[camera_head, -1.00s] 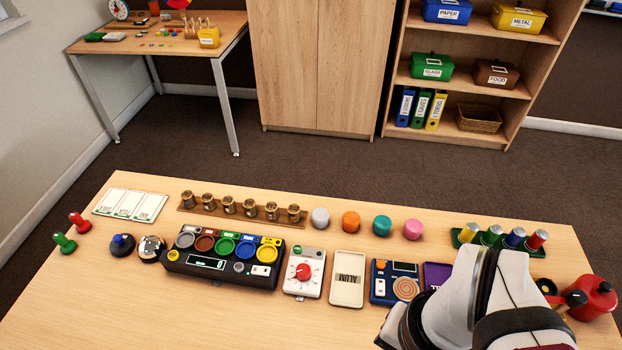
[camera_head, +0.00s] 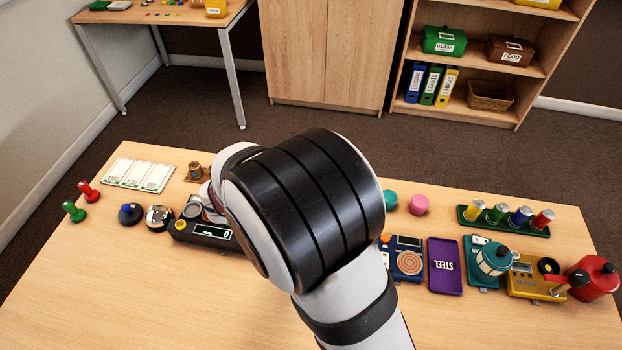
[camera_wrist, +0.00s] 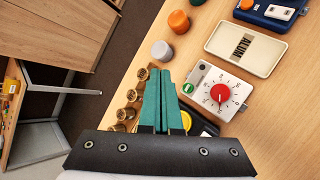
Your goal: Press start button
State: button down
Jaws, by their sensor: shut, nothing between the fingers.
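No button here can be read as marked start. A white timer box with a red dial (camera_wrist: 219,92) lies right of my fingers in the wrist view. A small green button (camera_wrist: 188,88) sits on its corner, close beside the fingertips; contact cannot be judged. A black sorting console (camera_head: 195,237) with colored round pads and a lit display is partly covered by my arm in the head view. My gripper (camera_wrist: 160,72) has its two teal fingers together and empty. In the head view my arm hides the gripper and the timer.
A cream ALUM tray (camera_wrist: 244,47) is beyond the timer. A purple STEEL tray (camera_head: 445,266) and a red canister (camera_head: 594,278) stand to the right. The front table (camera_head: 120,290) is clear.

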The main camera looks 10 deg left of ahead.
jog(key=shift+a+f, duration=0.1)
jog(key=shift+a, duration=0.05)
jog(key=shift+f, duration=4.4)
jog(key=shift+f, duration=0.4)
jog(key=shift+f, duration=0.45)
jog(key=shift+r, duration=0.9)
